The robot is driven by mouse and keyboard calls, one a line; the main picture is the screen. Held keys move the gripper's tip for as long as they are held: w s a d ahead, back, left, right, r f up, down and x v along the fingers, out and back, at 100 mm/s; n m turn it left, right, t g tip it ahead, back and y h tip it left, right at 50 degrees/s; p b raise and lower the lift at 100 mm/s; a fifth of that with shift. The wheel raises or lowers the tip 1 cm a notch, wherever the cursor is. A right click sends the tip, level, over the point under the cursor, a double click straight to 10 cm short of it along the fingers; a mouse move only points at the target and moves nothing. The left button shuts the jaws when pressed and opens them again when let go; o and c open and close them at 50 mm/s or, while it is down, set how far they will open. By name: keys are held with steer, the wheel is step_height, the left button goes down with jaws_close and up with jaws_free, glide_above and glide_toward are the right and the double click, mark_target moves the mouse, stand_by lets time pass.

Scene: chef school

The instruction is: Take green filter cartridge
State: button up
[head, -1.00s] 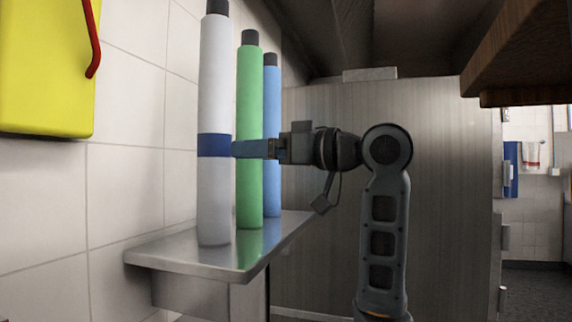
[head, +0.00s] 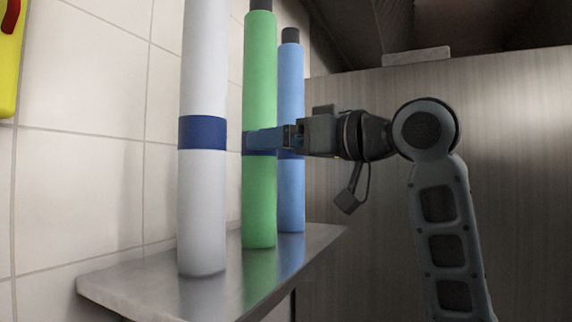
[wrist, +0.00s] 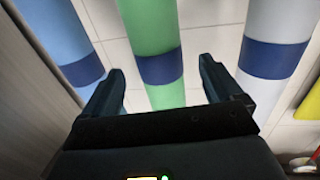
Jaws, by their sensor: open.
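The green filter cartridge (head: 259,205) stands upright on a steel shelf, with a dark cap and a blue band, between the white and blue cartridges. My gripper (head: 262,141) is open and level with its blue band; the near finger covers part of the band in the head view. In the wrist view the green cartridge (wrist: 162,95) shows in the gap between the two fingers of my gripper (wrist: 161,68), with room on both sides. Whether the fingertips reach past it is hard to tell. Nothing is held.
The white cartridge (head: 202,210) stands nearest on the shelf (head: 160,284), and the blue cartridge (head: 291,195) stands farther back. A tiled wall (head: 90,170) runs close behind them. A large metal panel (head: 520,185) stands behind my arm.

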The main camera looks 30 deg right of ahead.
steer(key=p+x, duration=0.1)
steer(key=x, duration=0.6)
steer(key=shift+r, duration=0.3)
steer(key=shift+c, duration=0.4)
jaws_close()
steer(key=shift+r, duration=0.1)
